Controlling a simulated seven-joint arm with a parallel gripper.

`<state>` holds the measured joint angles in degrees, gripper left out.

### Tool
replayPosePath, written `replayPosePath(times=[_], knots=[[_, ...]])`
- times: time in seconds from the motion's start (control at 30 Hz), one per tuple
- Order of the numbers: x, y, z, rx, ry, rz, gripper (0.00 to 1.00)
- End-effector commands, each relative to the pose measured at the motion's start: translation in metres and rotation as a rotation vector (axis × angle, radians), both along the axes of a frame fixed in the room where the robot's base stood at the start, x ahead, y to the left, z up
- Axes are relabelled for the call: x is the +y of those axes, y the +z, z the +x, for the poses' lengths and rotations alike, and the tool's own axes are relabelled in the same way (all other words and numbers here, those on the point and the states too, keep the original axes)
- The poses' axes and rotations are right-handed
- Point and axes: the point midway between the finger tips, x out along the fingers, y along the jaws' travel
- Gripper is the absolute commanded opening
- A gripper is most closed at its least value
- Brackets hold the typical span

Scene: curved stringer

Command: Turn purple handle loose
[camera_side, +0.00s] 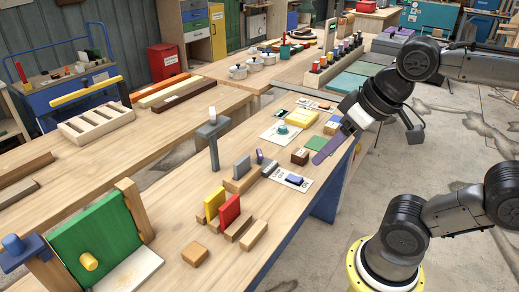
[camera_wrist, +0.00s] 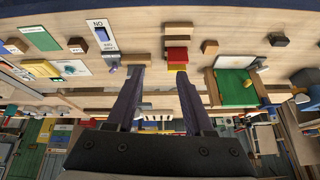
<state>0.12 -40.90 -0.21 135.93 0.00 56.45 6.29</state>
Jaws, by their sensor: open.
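A small purple handle (camera_side: 259,156) stands beside a grey upright piece (camera_side: 242,166) and a grey bar on the wooden bench. In the wrist view what looks like the same purple handle (camera_wrist: 113,69) shows small, just left of my left finger's tip. My gripper (camera_side: 320,156) is above the bench's right side, to the right of the handle and apart from it. In the wrist view my gripper (camera_wrist: 159,70) has its two dark purple fingers wide apart, with nothing held between them. How the handle is fastened is too small to tell.
A white plate with a blue switch (camera_side: 294,180) lies close to the handle. Yellow (camera_side: 214,203) and red (camera_side: 229,210) blocks stand in front. A grey T-shaped post (camera_side: 211,133) rises behind. A green board (camera_side: 101,245) stands at the near left.

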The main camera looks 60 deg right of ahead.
Motion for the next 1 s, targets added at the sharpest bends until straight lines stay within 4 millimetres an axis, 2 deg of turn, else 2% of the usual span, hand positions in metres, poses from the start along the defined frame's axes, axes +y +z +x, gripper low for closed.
replayPosePath(times=[0.1,0.2,0.37,0.5,0.67,0.77,0.9,1.0], knots=[[-0.005,0.03,0.03,0.019,-0.07,0.025,0.53],[-0.012,0.048,0.058,0.046,-0.133,0.044,0.53],[-0.03,0.067,0.111,0.101,-0.241,0.073,0.53],[-0.052,0.069,0.16,0.157,-0.333,0.094,0.53],[-0.084,0.055,0.213,0.225,-0.433,0.115,0.53],[-0.108,0.036,0.243,0.269,-0.491,0.127,0.53],[-0.144,0.0,0.278,0.335,-0.562,0.142,0.53],[-0.167,-0.03,0.295,0.38,-0.599,0.151,0.53]])
